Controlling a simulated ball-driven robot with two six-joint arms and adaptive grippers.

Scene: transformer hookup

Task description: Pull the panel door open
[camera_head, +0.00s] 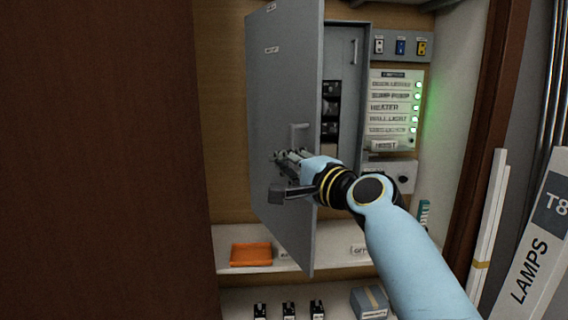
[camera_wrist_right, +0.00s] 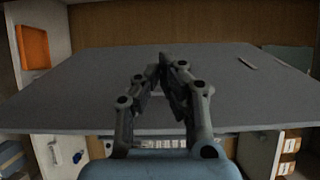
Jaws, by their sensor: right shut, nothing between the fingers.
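The grey panel door (camera_head: 285,90) stands ajar in the head view, hinged at its left, with a dark gap showing the panel's inside (camera_head: 342,90). Its small handle (camera_head: 299,132) is on the door's face, above my right gripper. My right gripper (camera_head: 277,172) is shut and empty in front of the door's lower half, its arm coming from the right past the free edge. Contact cannot be told. My left gripper is not in view.
A label board (camera_head: 392,100) with green lights is right of the panel. A shelf (camera_head: 232,262) below holds an orange tray (camera_head: 251,254). Dark wood (camera_head: 100,160) fills the left. A lamps box (camera_head: 535,250) leans at the right.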

